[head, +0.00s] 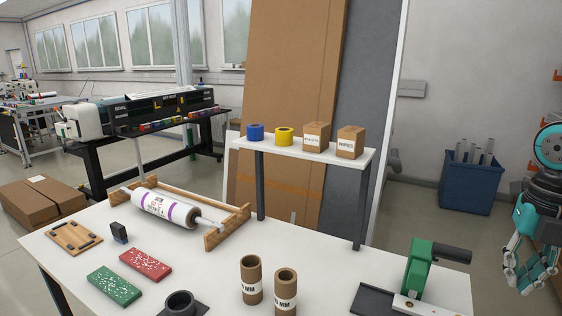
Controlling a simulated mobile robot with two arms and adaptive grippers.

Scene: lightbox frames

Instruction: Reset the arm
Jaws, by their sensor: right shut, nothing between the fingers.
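My right arm (550,150) comes in at the right edge of the head view, with teal and dark links. My right gripper (526,284) hangs down below it, beyond the right end of the white table (215,285). It is shut, holds nothing and is apart from the table's objects. Part of the arm is cut off by the picture's edge. My left gripper is out of view.
A green hand press (418,265) stands at the table's right end, nearest my right gripper. Two cardboard tubes (251,280) stand left of it. A white raised shelf (300,150) bears tape rolls and boxes. A blue bin (470,185) stands on the floor behind.

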